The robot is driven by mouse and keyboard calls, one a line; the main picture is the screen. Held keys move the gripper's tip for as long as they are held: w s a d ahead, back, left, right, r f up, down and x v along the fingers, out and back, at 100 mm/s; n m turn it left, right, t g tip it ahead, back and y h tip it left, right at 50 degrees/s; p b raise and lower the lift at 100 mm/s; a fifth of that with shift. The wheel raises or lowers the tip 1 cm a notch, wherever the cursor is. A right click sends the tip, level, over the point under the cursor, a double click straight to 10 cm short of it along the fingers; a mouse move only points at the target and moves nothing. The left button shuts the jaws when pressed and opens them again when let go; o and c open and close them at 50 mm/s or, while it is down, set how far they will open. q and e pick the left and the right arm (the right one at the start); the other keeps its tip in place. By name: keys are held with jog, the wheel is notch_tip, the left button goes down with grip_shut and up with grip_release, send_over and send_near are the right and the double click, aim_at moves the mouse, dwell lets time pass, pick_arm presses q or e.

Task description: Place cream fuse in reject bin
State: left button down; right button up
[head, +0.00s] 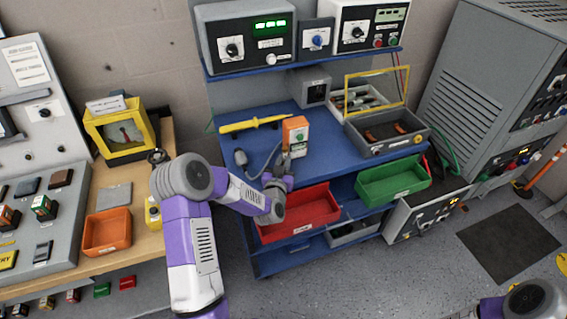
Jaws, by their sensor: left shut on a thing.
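My left gripper (279,183) is at the front edge of the blue workbench, just behind and above the left end of the red bin (318,204). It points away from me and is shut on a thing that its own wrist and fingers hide. I cannot make out a cream fuse anywhere in the view. The red bin is on the shelf below the bench top, with a small label too small to read on its front; the part of its inside that shows looks empty. My right gripper is out of view; only part of my right arm shows at the lower right.
An orange-and-grey tester (296,133) with a cable stands just behind my left gripper. A yellow tool (254,124) lies behind it on the bench. A green bin (393,182) sits right of the red one.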

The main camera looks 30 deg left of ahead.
pick_arm(q)
jog(key=shift+f, duration=0.2)
jog(key=c, duration=1.1)
grip_release()
jog(key=shift+o, duration=0.2)
jog(key=shift+r, duration=0.15)
